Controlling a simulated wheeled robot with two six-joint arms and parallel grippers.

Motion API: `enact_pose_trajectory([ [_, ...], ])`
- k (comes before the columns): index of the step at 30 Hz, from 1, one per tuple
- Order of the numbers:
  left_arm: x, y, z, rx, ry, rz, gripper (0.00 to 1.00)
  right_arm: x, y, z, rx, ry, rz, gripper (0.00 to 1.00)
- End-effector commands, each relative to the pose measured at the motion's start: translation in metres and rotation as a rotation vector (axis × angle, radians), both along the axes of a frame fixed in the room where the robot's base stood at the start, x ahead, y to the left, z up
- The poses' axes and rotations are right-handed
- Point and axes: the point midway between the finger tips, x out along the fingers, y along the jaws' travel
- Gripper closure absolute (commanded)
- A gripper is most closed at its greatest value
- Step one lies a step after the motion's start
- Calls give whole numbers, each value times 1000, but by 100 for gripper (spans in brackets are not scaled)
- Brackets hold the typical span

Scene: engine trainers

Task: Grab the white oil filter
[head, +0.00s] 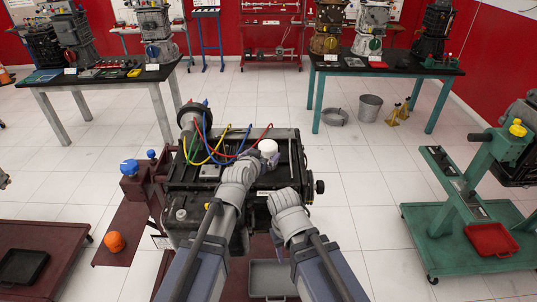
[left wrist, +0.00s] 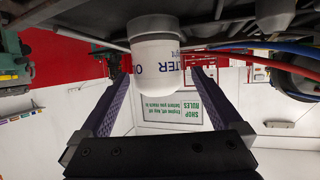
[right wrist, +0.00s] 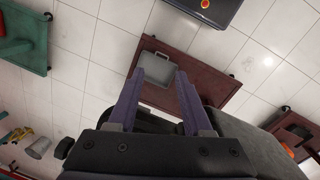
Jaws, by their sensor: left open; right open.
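The white oil filter (head: 267,146) is a short white cylinder on the top of the central engine in the head view. In the left wrist view the filter (left wrist: 157,62) shows dark blue lettering and sits against the dark engine. My left gripper (left wrist: 162,72) is open, with one purple finger on each side of the filter; I cannot tell whether they touch it. My right gripper (right wrist: 160,82) is open and empty, above a grey tray (right wrist: 155,68) on the stand's dark red base.
Red, blue and yellow cables (head: 213,147) loop over the engine beside the filter. A green stand (head: 462,200) with a red tray is at the right. Tables with engines (head: 384,64) stand behind. White tiled floor (head: 370,190) is open between them.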

Motion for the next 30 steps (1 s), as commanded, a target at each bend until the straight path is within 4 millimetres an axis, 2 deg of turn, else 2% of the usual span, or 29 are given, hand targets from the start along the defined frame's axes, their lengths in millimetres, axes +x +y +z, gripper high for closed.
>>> enact_pose_trajectory([
  [6,21,-6,-10,0,0,0,0,0,0,-10,0,0,0,50],
  [14,27,-9,-13,0,0,0,0,0,0,-13,0,0,-1,50],
  [24,65,-25,-31,0,-1,0,0,0,0,-31,0,0,-1,50],
  [30,66,-25,-30,0,-1,1,0,0,0,-30,0,0,-1,50],
])
